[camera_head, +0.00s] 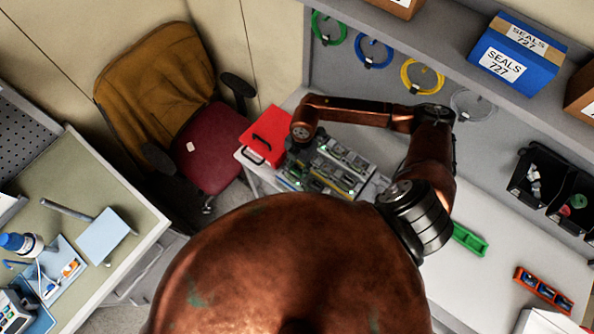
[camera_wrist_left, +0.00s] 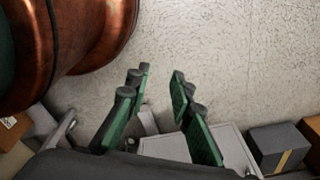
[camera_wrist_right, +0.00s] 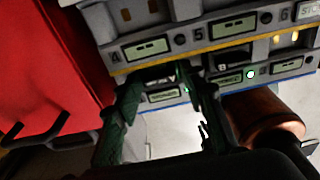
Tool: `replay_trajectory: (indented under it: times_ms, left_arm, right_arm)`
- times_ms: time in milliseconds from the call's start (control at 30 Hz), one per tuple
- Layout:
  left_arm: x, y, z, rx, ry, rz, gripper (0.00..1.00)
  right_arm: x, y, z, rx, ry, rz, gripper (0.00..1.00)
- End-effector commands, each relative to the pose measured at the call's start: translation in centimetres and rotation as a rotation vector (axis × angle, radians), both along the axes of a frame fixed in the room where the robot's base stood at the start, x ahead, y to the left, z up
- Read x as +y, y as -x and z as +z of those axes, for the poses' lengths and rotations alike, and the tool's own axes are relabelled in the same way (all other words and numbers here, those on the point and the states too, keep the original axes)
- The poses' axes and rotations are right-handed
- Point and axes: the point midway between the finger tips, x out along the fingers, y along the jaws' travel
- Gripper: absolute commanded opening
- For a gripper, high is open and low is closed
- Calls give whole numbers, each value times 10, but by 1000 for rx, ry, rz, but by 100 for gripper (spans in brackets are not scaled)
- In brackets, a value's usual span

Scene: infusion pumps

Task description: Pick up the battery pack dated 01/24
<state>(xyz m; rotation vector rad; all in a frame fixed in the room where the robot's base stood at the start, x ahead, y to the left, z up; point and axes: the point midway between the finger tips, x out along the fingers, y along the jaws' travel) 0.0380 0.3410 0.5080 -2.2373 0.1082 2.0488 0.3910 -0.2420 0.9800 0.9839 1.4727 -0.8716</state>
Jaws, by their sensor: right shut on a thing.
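A grey charging rack (camera_head: 335,170) with rows of bays stands on the bench, beside a red case (camera_head: 270,135). In the right wrist view the rack (camera_wrist_right: 215,38) fills the upper part, with small displays and numbered bays. My right gripper (camera_wrist_right: 165,95) is at the rack's edge near the red case, its green fingers on both sides of a dark battery pack (camera_wrist_right: 160,74), mostly hidden between them. No 01/24 date is readable. In the head view the right gripper (camera_head: 297,156) is small and partly hidden. My left gripper (camera_wrist_left: 160,100) is open and empty, seen only in the left wrist view.
A shelf with a blue SEALS box (camera_head: 518,55) runs above the bench. Black bins (camera_head: 543,182), a green tool (camera_head: 468,240) and an orange rack (camera_head: 543,290) lie to the right. A red chair (camera_head: 205,150) stands left of the bench.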

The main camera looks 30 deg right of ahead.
Motion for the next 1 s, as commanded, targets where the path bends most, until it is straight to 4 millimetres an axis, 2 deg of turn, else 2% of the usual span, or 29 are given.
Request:
replay_trajectory:
  times_ms: [233, 567, 767, 1000]
  left_arm:
    - [0, -10, 0, -11, 0, -2, 21]
    - [-1, -14, -3, -18, 1, -3, 21]
    - [-1, -13, -17, -16, 1, -3, 21]
    - [-1, -11, -29, -13, 1, -3, 21]
  right_arm:
    - [0, 0, 0, 0, 1, 0, 6]
    - [0, -1, 6, -2, 0, 1, 6]
    - [0, 0, 31, -5, 0, 2, 6]
    - [29, 32, 81, -6, -3, 7, 6]
